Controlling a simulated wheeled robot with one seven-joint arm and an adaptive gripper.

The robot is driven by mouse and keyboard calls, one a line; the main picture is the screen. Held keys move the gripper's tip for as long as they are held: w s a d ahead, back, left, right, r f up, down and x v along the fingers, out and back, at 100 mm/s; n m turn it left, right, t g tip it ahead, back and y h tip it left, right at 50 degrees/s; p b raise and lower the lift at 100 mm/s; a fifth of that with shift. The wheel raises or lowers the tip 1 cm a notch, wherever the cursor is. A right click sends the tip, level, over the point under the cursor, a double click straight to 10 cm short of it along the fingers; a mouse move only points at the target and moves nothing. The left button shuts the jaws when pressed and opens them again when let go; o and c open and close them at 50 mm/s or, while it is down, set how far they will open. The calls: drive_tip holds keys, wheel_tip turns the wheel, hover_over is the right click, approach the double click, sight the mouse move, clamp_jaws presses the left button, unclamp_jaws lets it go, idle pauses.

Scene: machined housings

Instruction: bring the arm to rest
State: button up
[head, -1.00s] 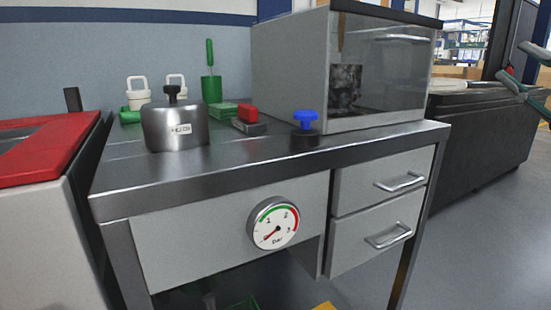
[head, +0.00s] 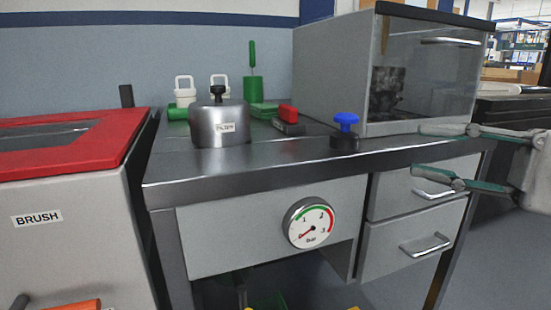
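My gripper (head: 432,150) is at the right side of the head view, in front of the workbench's right end and its drawers. Its two fingers are spread wide apart, one above the other, and point left. Nothing is between them. The upper finger overlaps the bench edge below the glass-fronted cabinet, and the lower one overlaps the upper drawer (head: 400,197). Part of my arm shows at the right edge of the picture.
On the workbench (head: 270,165) stand a metal housing (head: 219,126) with a black knob, a blue-knobbed part (head: 346,122), a red-and-grey block (head: 288,113) and a glass-fronted cabinet (head: 345,75). A pressure gauge (head: 309,223) is on the bench front. A red-topped bin (head: 70,190) labelled BRUSH stands left.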

drive_tip(key=s+a+f+n+g+h, duration=0.2)
drive_tip(key=s+a+f+n+g, duration=0.1)
drive_tip(key=s+a+f+g, duration=0.4)
drive_tip(key=s+f+n+g+h, duration=0.3)
drive_tip(key=s+f+h, duration=0.4)
drive_tip(key=s+f, duration=0.15)
drive_tip(key=s+d+f+n+t+h, duration=0.1)
drive_tip(key=s+d+f+n+h, duration=0.1)
drive_tip(key=d+f+h, duration=0.35)
wheel_tip(320, 180, up, 41)
drive_tip(key=t+h+p, duration=0.1)
drive_tip(key=t+p, duration=0.3)
drive_tip(key=p, duration=3.4)
drive_tip(key=shift+w+d+r+p, duration=0.15)
drive_tip(key=shift+w+p, duration=0.05)
drive_tip(key=shift+p, duration=0.15)
